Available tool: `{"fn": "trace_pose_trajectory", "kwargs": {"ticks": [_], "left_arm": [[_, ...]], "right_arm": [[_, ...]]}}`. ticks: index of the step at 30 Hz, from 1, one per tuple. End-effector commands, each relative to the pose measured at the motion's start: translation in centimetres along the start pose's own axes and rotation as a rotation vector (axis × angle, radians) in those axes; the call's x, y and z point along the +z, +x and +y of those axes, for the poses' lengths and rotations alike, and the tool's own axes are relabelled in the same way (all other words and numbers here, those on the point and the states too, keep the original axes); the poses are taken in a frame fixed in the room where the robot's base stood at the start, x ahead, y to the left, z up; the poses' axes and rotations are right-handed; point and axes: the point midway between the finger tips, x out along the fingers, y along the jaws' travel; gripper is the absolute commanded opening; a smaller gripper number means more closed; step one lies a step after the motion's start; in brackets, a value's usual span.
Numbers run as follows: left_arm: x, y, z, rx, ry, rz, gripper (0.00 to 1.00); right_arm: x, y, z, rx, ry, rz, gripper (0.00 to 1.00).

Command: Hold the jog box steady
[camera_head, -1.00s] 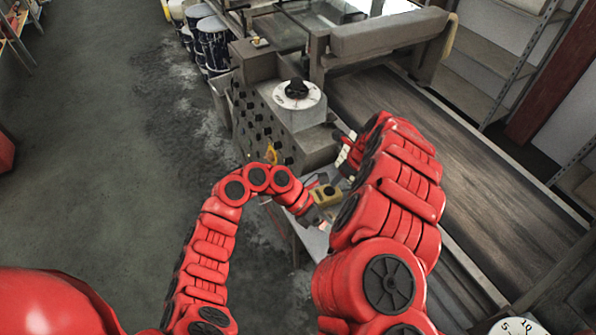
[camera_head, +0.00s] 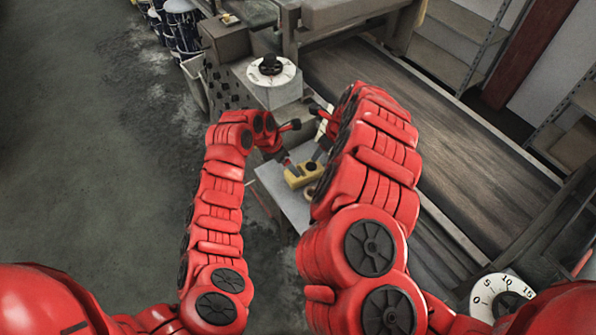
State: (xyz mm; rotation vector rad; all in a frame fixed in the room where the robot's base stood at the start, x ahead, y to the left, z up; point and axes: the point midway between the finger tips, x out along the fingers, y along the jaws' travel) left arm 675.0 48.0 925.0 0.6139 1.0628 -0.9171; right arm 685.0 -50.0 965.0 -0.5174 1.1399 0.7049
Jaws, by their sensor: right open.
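The jog box, a small yellow box (camera_head: 306,174), sits on a grey shelf (camera_head: 268,178) beside the conveyor, between my two arms. My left gripper (camera_head: 290,164) comes down at the box's left end. It looks in contact with or very close to the box, and its jaw gap does not show. My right gripper (camera_head: 322,135) is open above and behind the box, partly hidden by my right arm. The box's right side is close to that arm.
A grey machine housing with a white dial (camera_head: 285,80) stands behind the shelf. The conveyor belt (camera_head: 430,130) runs along the right. Another white dial (camera_head: 480,299) is at lower right. Blue drums (camera_head: 184,35) stand at the back left. The floor (camera_head: 80,150) on the left is clear.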

Motion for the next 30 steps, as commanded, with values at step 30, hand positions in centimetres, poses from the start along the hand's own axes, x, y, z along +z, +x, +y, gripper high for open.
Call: {"fn": "trace_pose_trajectory", "kwargs": {"ticks": [30], "left_arm": [[-0.1,9.3,-0.1,0.000,0.001,0.001,0.93]], "right_arm": [[0.0,0.0,0.0,0.000,0.000,0.000,0.50]]}}
